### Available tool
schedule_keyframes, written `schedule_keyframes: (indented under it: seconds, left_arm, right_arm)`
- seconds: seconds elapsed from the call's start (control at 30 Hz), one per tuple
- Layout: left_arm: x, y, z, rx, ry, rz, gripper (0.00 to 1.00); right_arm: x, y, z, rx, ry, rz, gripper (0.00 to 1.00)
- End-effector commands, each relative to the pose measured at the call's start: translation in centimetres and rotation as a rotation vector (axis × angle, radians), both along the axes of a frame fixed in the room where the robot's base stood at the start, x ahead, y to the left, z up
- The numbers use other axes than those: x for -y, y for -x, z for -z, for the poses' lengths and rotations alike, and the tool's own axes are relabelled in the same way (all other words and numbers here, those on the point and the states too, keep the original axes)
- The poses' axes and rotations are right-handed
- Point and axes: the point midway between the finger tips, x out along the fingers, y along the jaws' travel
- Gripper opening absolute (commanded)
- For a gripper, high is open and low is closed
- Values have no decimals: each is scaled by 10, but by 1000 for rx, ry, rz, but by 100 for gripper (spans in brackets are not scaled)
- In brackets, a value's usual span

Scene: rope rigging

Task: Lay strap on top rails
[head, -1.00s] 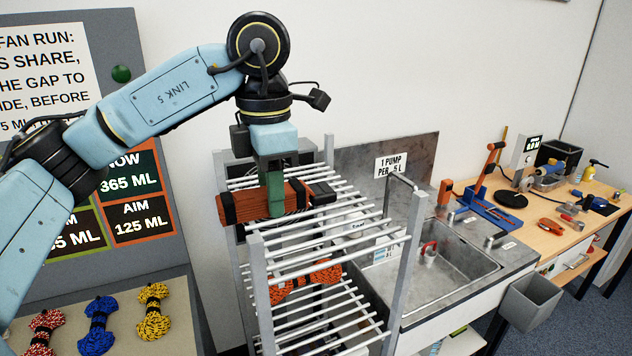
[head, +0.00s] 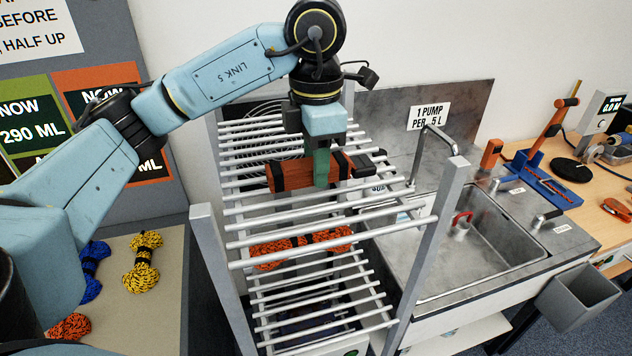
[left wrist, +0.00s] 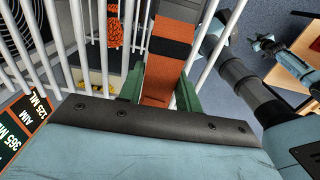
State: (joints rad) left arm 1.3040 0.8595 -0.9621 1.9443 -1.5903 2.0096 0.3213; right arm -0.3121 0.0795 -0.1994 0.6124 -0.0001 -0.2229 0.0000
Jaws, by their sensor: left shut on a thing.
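The orange strap (head: 292,177), a bundle with black bands, is at the top rails (head: 285,222) of the grey metal rack, toward its back half. My left gripper (head: 321,168) points down with its green fingers shut around the strap's middle. Whether the strap touches the rails or hovers just above them cannot be told. In the left wrist view the strap (left wrist: 160,75) lies between the green fingers, with white rails on both sides. My right gripper does not show in the head view.
Orange rope bundles (head: 285,250) lie on a lower rack level. Rack posts (head: 437,215) rise above the top rails at the front. A sink (head: 490,250) stands to the right. Blue and yellow rope bundles (head: 143,262) lie on a board at the left.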

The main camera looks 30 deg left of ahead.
Motion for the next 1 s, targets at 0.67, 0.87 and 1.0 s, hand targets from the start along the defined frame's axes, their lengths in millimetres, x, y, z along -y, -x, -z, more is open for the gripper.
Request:
schedule_keyframes:
  seconds: [0.67,0.87,1.0]
  left_arm:
    - [0,0,44,4,0,0,1]
    - [0,0,48,1,0,0,41]
    - [0,0,48,1,0,0,56]
  right_arm:
    - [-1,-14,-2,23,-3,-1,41]
    - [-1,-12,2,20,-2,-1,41]
    - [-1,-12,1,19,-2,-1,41]
